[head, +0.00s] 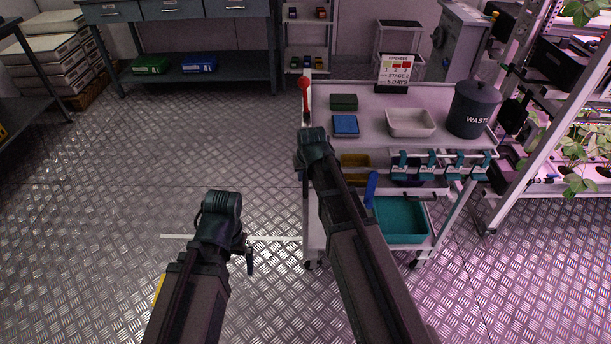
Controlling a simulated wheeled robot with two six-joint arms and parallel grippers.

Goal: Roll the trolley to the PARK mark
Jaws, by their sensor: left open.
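The grey trolley (370,101) stands right of centre, its wheels on the metal floor. A lever with a red knob (304,83) rises at its left back corner. My left gripper (249,262) is open and empty, low over the floor to the left of the trolley, apart from it. My right arm reaches up across the trolley's left side; its wrist hides its fingers, so I cannot tell their state or whether they touch the trolley. A thin white line (200,237) runs across the floor left of the trolley; no PARK lettering is readable.
The trolley carries a waste bin (473,112), a pale tray (410,123), a blue box (345,125), a stage sign (396,72) and a teal crate (401,226). A plant rack (540,110) stands close on the right. A bench (190,85) is at the back. Floor at left is clear.

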